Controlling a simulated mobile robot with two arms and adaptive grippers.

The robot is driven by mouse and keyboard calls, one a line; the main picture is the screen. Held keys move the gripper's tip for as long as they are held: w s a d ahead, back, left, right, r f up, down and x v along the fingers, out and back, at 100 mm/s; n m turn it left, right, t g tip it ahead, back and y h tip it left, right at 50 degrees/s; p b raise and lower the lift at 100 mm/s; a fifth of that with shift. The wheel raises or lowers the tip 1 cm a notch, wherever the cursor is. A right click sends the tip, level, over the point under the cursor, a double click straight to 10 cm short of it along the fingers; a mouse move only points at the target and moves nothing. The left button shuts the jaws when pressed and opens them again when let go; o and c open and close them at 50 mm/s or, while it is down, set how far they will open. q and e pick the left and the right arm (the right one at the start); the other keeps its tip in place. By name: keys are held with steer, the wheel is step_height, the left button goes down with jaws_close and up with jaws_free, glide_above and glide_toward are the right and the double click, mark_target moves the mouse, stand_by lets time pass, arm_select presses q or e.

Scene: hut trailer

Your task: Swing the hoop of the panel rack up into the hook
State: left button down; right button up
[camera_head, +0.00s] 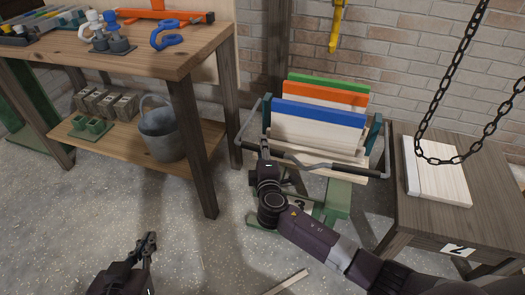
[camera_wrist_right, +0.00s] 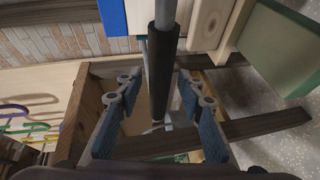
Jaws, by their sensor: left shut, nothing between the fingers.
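The panel rack (camera_head: 346,186) holds upright panels with blue, orange and green top edges. Its grey hoop (camera_head: 383,138) is lowered across the rack's front and has dark grips. My right gripper (camera_head: 265,152) reaches the hoop's left part. In the right wrist view its fingers (camera_wrist_right: 160,92) stand apart on either side of the hoop's black grip (camera_wrist_right: 164,60), with gaps showing beside it. A yellow hook-like piece (camera_head: 336,28) hangs on the brick wall above the rack; its top is cut off. My left gripper (camera_head: 148,243) is shut and empty over the floor at bottom left.
A side table (camera_head: 420,215) stands close right of the rack, with pale boards (camera_head: 440,172) and a hanging chain (camera_head: 455,60) above.

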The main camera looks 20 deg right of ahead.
steer(key=shift+w, duration=0.1)
steer(key=shift+c, duration=0.5)
jaws_close()
